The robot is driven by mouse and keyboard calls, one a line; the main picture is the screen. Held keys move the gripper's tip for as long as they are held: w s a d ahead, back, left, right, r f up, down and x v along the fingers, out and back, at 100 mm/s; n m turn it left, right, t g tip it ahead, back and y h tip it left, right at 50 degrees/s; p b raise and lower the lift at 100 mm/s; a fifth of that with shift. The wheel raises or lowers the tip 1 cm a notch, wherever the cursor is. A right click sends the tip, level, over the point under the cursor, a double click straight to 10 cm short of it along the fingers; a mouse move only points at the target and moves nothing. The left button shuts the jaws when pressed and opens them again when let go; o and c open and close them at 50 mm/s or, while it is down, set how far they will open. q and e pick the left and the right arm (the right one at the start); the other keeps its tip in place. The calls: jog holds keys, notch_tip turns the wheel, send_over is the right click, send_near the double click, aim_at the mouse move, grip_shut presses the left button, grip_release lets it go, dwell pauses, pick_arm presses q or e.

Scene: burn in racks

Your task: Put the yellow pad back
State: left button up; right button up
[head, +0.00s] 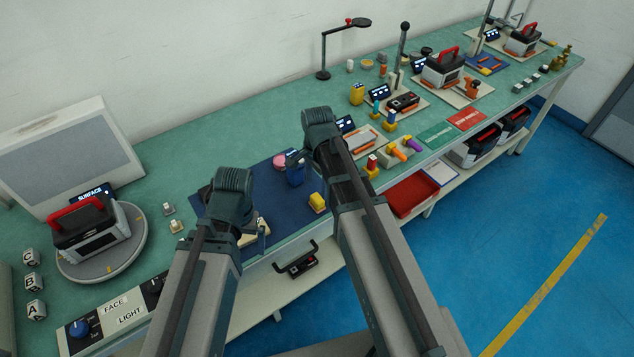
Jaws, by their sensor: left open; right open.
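A small yellow block (318,202), which looks like the yellow pad, rests on the dark blue mat (270,196) near the front edge of the bench. My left gripper (262,228) is at the mat's left front part, left of the yellow block and apart from it. A cream piece shows beside it, partly hidden by my wrist. My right gripper (294,158) is over the back of the mat, behind the yellow block and apart from it. Its fingers are small and partly hidden by my arm. Both grippers are open.
A black-and-red case (88,232) sits on a round turntable (128,250) at left. A red tray (410,195) is on the lower shelf. Green bench behind the mat is clear.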

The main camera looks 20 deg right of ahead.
aim_at(317, 197)
notch_tip(317, 197, up, 5)
jog(key=p, duration=0.3)
jog(key=shift+p, duration=0.4)
jog(key=shift+f, duration=0.1)
notch_tip(317, 197, down, 12)
jog(key=b, duration=1.2)
jog(key=shift+f, duration=0.1)
jog(key=shift+r, duration=0.2)
